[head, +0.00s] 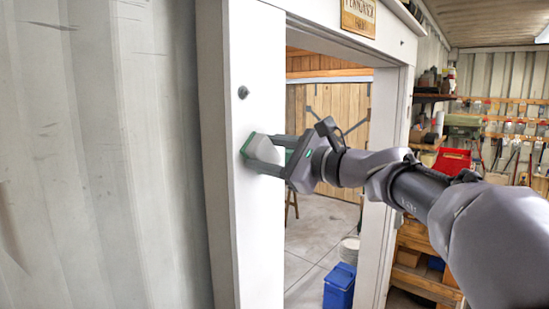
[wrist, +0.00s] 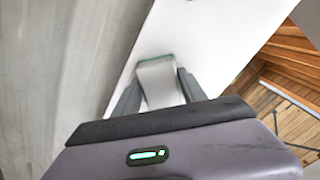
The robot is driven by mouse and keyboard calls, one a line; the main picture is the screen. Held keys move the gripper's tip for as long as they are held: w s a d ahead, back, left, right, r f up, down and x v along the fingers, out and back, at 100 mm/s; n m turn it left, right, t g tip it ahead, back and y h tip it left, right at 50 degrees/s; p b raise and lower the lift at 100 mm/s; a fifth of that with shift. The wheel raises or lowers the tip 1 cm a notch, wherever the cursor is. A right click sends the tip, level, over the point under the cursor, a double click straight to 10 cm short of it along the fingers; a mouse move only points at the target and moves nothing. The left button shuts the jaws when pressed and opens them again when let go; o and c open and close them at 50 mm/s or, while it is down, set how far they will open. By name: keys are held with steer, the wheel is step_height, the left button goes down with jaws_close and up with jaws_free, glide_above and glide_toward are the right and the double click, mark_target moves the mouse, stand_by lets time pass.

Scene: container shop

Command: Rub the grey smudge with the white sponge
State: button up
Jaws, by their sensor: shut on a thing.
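The white sponge (head: 264,149) has a green layer on its far side. My gripper (head: 266,153) is shut on it and holds it at the white door post (head: 250,215), with the green side toward the post. The sponge seems to touch the post, but I cannot tell for sure. In the wrist view the sponge (wrist: 158,83) sits between the two fingers, its green edge at the white surface.
A grey corrugated wall (head: 100,150) is at left. The doorway is open at right, with a blue bin (head: 340,287) on the floor beyond. Shelves with a red box (head: 453,161) stand farther right.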

steer(key=shift+s+a, duration=0.65)
steer(key=shift+s, duration=0.2)
steer(key=shift+w+d+b, duration=0.1)
steer(key=shift+d+b, duration=0.15)
steer(key=shift+b, duration=0.05)
steer(key=shift+b+v, duration=1)
steer(key=shift+v, duration=1.85)
steer(key=b+v, duration=0.1)
steer(key=v, duration=0.2)
